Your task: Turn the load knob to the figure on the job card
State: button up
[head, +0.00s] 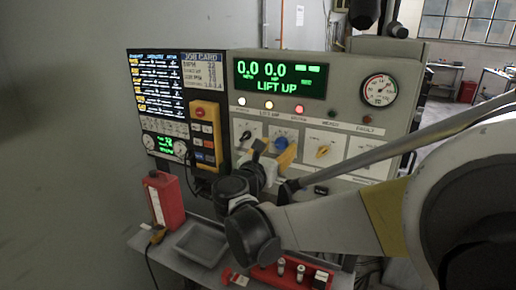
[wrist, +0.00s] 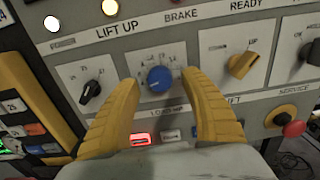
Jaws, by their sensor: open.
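The blue round load knob (wrist: 159,79) sits on a pale plate with a printed scale. A light mark shows on its face, but the figure it points at is too small to read. My gripper (wrist: 160,77) is open, its yellow fingertips left and right of the knob with visible gaps. Whether the fingertips reach the knob's depth is unclear. In the head view my gripper (head: 273,150) is in front of the panel, partly covering the blue knob (head: 281,139).
A black knob (wrist: 91,93) is left of the blue one and a yellow knob (wrist: 241,65) right. A red lit switch (wrist: 140,139) is below. The green display (head: 280,75) reads 0.0, 0.0 and LIFT UP. A shelf holds a grey tray (head: 200,243).

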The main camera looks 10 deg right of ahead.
jog(key=shift+w+d, duration=0.35)
jog(key=shift+w, duration=0.2)
grip_shut()
